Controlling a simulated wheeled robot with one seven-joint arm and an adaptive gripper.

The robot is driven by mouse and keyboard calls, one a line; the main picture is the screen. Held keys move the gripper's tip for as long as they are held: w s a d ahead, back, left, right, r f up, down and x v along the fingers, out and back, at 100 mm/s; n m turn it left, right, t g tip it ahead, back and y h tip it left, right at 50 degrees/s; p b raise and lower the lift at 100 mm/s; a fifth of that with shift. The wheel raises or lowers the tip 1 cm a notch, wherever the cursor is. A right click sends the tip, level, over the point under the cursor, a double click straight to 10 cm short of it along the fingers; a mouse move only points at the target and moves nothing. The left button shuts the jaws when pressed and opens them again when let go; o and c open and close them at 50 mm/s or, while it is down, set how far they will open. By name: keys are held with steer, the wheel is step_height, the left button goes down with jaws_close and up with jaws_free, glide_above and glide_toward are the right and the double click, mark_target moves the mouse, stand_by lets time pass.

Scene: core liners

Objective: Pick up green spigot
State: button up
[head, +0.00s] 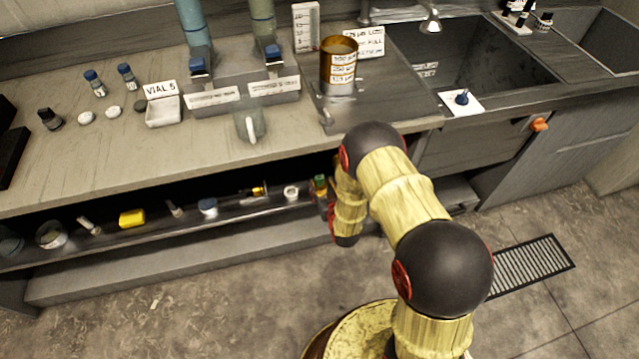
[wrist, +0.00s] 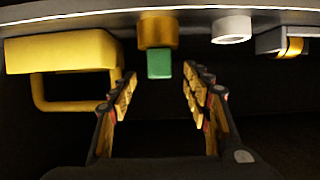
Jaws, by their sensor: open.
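The green spigot (wrist: 159,64) shows in the wrist view as a green block on a brass-coloured body. It lies between and slightly beyond the tips of my gripper (wrist: 160,76), which is open with nothing held. A gap shows on each side of the green part. In the head view a small green piece (head: 320,183) shows on the low shelf beside my arm, and it appears to be the same spigot. My arm hides most of the gripper there.
In the wrist view a yellow piece with a loop (wrist: 62,52) is close left of the spigot. A white ring (wrist: 232,29) and a yellow-banded grey part (wrist: 285,42) are to the right. The shelf edge (wrist: 205,11) runs along the top. The counter (head: 190,150) overhangs the shelf.

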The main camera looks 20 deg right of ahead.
mark_target(320, 180)
steer(key=b+x, duration=0.2)
steer(key=x, duration=0.3)
steer(key=shift+w+b, duration=0.1)
steer(key=shift+b, duration=0.25)
steer(key=shift+r, duration=0.1)
jaws_close()
stand_by(0.3)
